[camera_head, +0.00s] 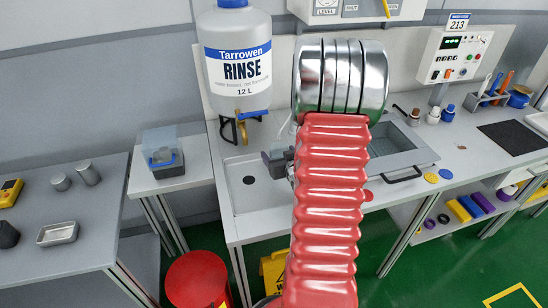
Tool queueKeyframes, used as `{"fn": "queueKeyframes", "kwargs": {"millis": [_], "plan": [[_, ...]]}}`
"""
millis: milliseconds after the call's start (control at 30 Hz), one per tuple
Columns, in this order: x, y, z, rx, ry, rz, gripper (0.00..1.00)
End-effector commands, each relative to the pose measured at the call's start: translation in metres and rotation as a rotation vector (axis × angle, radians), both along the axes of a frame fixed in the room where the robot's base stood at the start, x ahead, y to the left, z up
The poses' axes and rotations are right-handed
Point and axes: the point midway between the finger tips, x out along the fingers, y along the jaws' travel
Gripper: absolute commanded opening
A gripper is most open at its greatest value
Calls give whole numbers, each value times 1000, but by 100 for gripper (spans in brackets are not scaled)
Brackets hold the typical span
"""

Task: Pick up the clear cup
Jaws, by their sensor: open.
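My red ribbed arm with its chrome joint fills the middle of the view and hides part of the bench behind it. The dark grey end of my gripper (277,162) shows just left of the arm, over the bench by the sink. Its jaws are open, though the fingertips are mostly hidden. A pale see-through shape (286,134) just beyond the gripper, partly behind the arm, may be the clear cup. It is too small and covered to be sure, and I cannot tell whether the gripper touches it.
A large rinse bottle (236,97) with a tap stands left of the arm. The sink (402,150) lies to the right. A clear-sided box (162,143) stands on a small side table. A metal tray (58,233) lies on the left table. A red bin (197,280) stands below.

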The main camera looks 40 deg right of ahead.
Motion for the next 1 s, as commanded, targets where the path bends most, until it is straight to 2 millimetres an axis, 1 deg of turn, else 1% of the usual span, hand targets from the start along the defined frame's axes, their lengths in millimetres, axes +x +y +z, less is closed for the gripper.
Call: {"fn": "queueKeyframes", "kwargs": {"millis": [133, 633, 1000], "plan": [[1, -4, -3, 0, 0, -2, 72], [3, -2, -2, 0, 0, 1, 71], [3, -1, -2, 0, 0, 2, 45]]}}
